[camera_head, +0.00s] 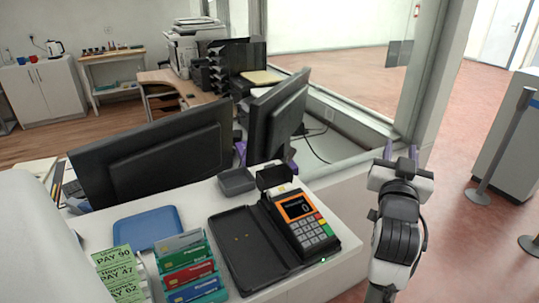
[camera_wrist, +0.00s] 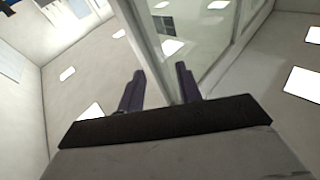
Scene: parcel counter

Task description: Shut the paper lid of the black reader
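The black reader (camera_head: 303,222) stands on the white counter, with an orange screen reading 0, a keypad and coloured keys. Its paper lid (camera_head: 274,177) is a dark flap at the reader's far end, and it stands raised. A dark open case (camera_head: 250,250) lies under and to the left of the reader. My gripper (camera_head: 401,154) is to the right of the reader, beyond the counter edge and pointing up and away. In the wrist view its two purple fingers (camera_wrist: 160,90) are apart with nothing between them. The reader is not in the wrist view.
A card rack (camera_head: 188,268), PAY slips (camera_head: 120,272), a blue tray (camera_head: 147,228) and a small dark box (camera_head: 236,181) are on the counter left of the reader. Two monitors (camera_head: 150,155) stand behind. A glass partition post (camera_head: 425,75) rises behind my gripper.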

